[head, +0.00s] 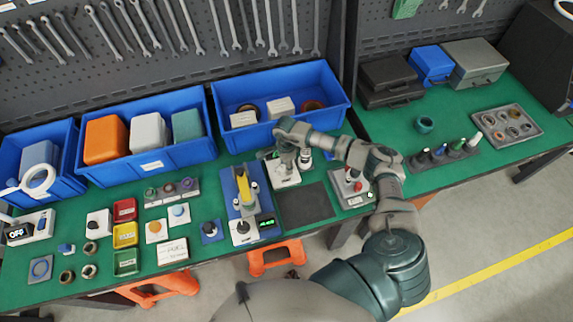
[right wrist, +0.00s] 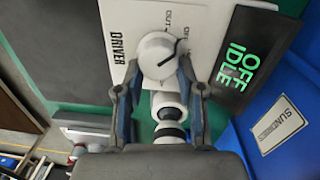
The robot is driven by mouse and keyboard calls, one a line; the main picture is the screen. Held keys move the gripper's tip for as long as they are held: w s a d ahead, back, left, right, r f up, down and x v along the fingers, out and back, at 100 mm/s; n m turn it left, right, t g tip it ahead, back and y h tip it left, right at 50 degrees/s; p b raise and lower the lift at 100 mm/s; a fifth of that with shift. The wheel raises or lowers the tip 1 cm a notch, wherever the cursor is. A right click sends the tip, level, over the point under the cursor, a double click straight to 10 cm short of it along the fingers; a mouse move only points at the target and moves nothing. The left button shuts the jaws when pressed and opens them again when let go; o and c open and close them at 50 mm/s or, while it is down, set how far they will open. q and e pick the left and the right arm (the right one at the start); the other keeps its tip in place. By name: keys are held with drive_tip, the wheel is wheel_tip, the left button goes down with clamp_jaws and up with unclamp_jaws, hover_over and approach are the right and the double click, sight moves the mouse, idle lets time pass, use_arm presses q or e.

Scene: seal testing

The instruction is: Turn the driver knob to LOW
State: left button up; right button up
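The driver unit is a white panel marked DRIVER (right wrist: 120,45) in the right wrist view, with a round white driver knob (right wrist: 156,52). A dark pointer line on the knob slants toward the picture's right. Small labels sit around it, one reading OUT; no LOW label is legible. A black display (right wrist: 238,62) reads OFF IDLE in green. My right gripper (right wrist: 158,66) has its fingers apart, tips at either side of the knob; contact is unclear. In the head view my right gripper (head: 287,158) points down over the white unit (head: 283,178), hiding the knob. My left gripper is out of view.
A blue bin (head: 285,112) stands just behind the unit. A blue stand with a yellow part (head: 243,187) is close on the left. A dark mat (head: 303,205) lies in front. A white box with a red button (head: 352,185) is on the right.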

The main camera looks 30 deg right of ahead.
drive_tip(key=shift+a, duration=0.1)
drive_tip(key=shift+c, duration=0.2)
drive_tip(key=shift+a, duration=0.3)
drive_tip(key=shift+w+a+r, duration=0.15)
drive_tip(key=shift+a, duration=0.5)
drive_tip(key=shift+d, duration=0.25)
drive_tip(key=shift+m, duration=0.3)
drive_tip(key=m, duration=0.3)
drive_tip(key=shift+d+r, duration=0.1)
drive_tip(key=shift+d, duration=0.05)
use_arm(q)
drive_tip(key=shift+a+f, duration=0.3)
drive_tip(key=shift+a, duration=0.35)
use_arm(e)
drive_tip(key=shift+d+m, duration=0.1)
drive_tip(key=shift+m, duration=2)
drive_tip(key=shift+w, duration=0.1)
